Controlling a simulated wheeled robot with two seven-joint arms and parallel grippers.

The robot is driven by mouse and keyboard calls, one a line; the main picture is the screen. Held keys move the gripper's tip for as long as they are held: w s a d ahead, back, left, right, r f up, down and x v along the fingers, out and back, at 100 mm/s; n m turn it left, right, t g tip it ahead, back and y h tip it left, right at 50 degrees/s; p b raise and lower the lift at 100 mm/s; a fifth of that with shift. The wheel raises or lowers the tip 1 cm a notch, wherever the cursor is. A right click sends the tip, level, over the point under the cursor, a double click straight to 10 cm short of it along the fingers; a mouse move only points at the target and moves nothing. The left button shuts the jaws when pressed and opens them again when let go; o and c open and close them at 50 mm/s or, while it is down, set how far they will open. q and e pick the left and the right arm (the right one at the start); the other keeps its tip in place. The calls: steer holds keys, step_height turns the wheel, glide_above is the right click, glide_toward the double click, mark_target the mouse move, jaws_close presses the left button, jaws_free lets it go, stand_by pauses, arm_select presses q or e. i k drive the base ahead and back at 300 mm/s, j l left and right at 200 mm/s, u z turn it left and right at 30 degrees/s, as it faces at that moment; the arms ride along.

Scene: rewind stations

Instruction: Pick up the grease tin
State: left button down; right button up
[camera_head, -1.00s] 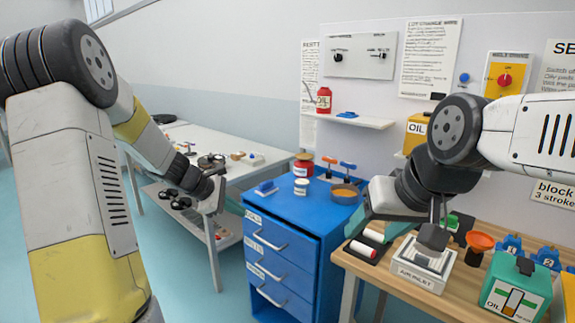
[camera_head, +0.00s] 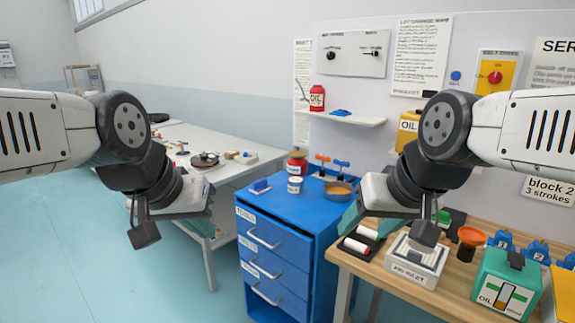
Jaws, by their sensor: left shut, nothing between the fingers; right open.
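No label that reads as grease is legible, so I cannot tell for sure which container is the grease tin. On top of the blue drawer cabinet (camera_head: 300,215) stand a red tin with an orange-brown lid (camera_head: 297,162), a small white tin (camera_head: 294,185) in front of it, and a round dish with tan contents (camera_head: 338,190) to the right. My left gripper (camera_head: 144,235) is shut and empty, hanging left of the cabinet in front of the white table. My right gripper (camera_head: 427,232) is open, in front of the air inlet box on the wooden bench, right of the cabinet.
A blue block (camera_head: 260,187) and orange and blue T-handles (camera_head: 331,163) share the cabinet top. The wooden bench (camera_head: 375,271) holds the air inlet box (camera_head: 416,262), an orange funnel (camera_head: 471,237) and a green oil box (camera_head: 506,285). The white table (camera_head: 228,172) stands behind left. The left floor is clear.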

mark_target(295, 184)
steer(key=i+j+z, duration=0.25)
steer(key=i+j, duration=0.95)
steer(key=i, duration=0.15)
